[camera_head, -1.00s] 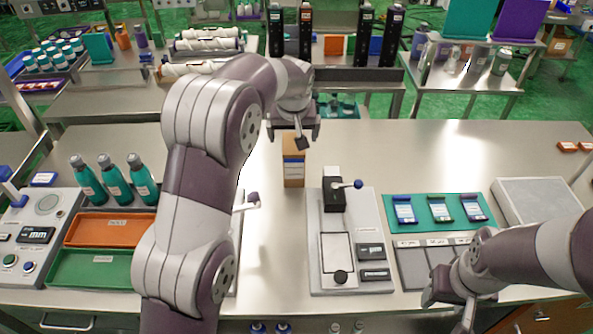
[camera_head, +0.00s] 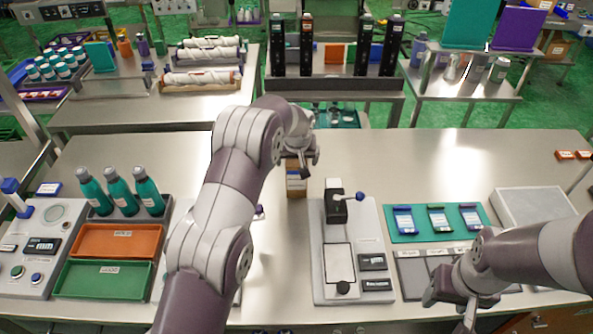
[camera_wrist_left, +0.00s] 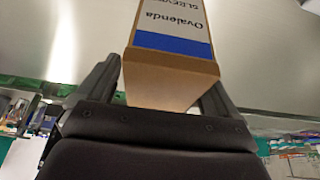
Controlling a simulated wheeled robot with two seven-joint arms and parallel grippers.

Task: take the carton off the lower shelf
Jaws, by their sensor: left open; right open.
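The carton (camera_head: 296,183) is a small brown box with a white and blue label, upright on the bench top behind the grey press fixture. My left gripper (camera_head: 304,160) is at the carton's top and hides part of it. In the left wrist view the carton (camera_wrist_left: 172,75) shows its "Ovalenda" label upside down. There the fingers of my left gripper (camera_wrist_left: 160,95) stand apart, one on each side of the carton; contact cannot be made out. My right gripper (camera_head: 455,300) is open and empty over the bench's front right. I cannot make out a lower shelf at the carton.
The grey press fixture (camera_head: 345,265) with a blue-knobbed lever stands just in front of the carton. Teal bottles (camera_head: 120,192), an orange tray (camera_head: 115,241) and a green tray (camera_head: 103,279) are at the left. A teal mat (camera_head: 420,222) with labelled pieces lies right. The bench beyond the carton is clear.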

